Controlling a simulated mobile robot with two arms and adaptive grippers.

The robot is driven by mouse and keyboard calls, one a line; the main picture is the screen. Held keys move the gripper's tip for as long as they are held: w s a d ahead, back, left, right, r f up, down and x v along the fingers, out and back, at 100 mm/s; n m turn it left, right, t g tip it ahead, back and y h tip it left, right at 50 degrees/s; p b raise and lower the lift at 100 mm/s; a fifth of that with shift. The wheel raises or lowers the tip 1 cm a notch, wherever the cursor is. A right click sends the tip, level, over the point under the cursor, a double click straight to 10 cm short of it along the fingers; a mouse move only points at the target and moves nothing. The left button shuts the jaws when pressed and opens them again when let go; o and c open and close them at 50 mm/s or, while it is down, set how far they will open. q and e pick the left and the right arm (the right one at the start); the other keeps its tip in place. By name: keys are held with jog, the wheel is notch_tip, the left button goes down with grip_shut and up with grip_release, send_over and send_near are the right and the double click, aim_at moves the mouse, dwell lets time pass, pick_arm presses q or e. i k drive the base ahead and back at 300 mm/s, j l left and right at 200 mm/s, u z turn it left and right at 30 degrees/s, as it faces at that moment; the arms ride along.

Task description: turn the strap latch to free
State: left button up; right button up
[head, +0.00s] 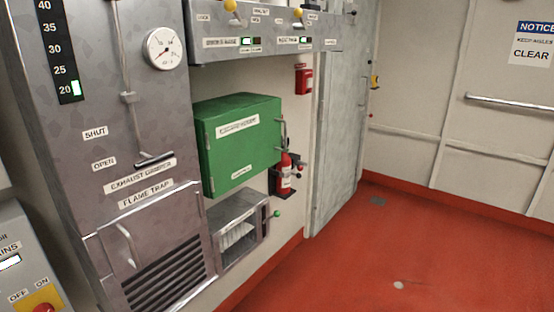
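A red fire extinguisher (285,160) stands upright against the wall in the middle of the head view. A dark bracket (281,182) is around its lower part. A small lever with a red knob (299,168) sticks out at the extinguisher's right side. This may be the strap latch, but it is too small to tell its position or any lettering. The green box partly hides the extinguisher's left side. Neither of my grippers is in view.
A grey exhaust damper panel (100,190) stands nearer. The red floor (345,265) is clear at right.

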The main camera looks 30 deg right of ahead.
aim_at(300, 168)
jog(key=z, duration=1.15)
jog(key=i+l+u, duration=0.15)
jog(key=u, duration=0.3)
jog(key=i+l+u, duration=0.25)
jog(key=u, duration=0.15)
jog(key=i, duration=0.1)
